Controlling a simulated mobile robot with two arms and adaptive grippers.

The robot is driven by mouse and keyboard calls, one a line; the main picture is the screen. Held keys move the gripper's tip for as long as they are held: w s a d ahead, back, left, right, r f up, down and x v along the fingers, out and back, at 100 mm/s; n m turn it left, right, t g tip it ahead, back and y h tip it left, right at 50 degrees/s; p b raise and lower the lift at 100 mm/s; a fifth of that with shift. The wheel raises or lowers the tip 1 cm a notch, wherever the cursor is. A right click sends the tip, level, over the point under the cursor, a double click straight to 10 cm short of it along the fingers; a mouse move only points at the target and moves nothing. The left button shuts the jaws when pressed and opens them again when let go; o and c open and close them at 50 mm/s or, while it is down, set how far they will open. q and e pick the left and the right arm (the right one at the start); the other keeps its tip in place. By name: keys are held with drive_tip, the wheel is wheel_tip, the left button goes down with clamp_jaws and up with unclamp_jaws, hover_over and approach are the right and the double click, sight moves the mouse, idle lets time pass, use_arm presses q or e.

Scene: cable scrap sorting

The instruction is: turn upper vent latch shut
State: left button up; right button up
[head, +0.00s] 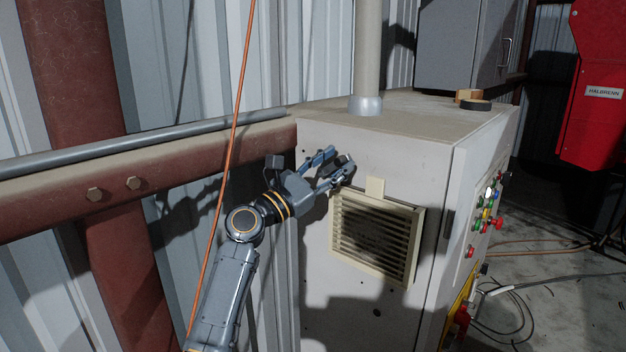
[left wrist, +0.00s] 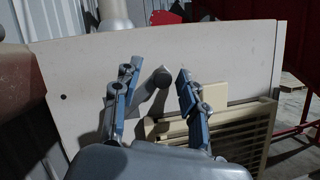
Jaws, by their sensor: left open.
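The louvred cream vent (head: 375,236) is on the front face of the pale cabinet. A cream tab (head: 376,188) stands at its top edge; the tab also shows in the left wrist view (left wrist: 214,95). My left gripper (head: 338,170) is open, close to the cabinet face above the vent's upper left corner. In the left wrist view, a dark round knob (left wrist: 161,77) on a grey lever, seemingly the upper latch, lies between the two spread fingers. The fingers look apart from it. In the head view the fingers partly hide this spot. My right gripper is out of view.
Coloured buttons (head: 487,205) are on the cabinet's right side. A vertical pipe (head: 368,60) rises from its top.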

use_arm(q)
drive_tip(key=v, duration=1)
drive_tip(key=shift+a+f, duration=0.15)
drive_tip(key=shift+a, duration=0.05)
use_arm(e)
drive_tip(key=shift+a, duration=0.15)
use_arm(q)
drive_tip(key=shift+s, duration=0.15)
drive_tip(key=shift+c, duration=0.3)
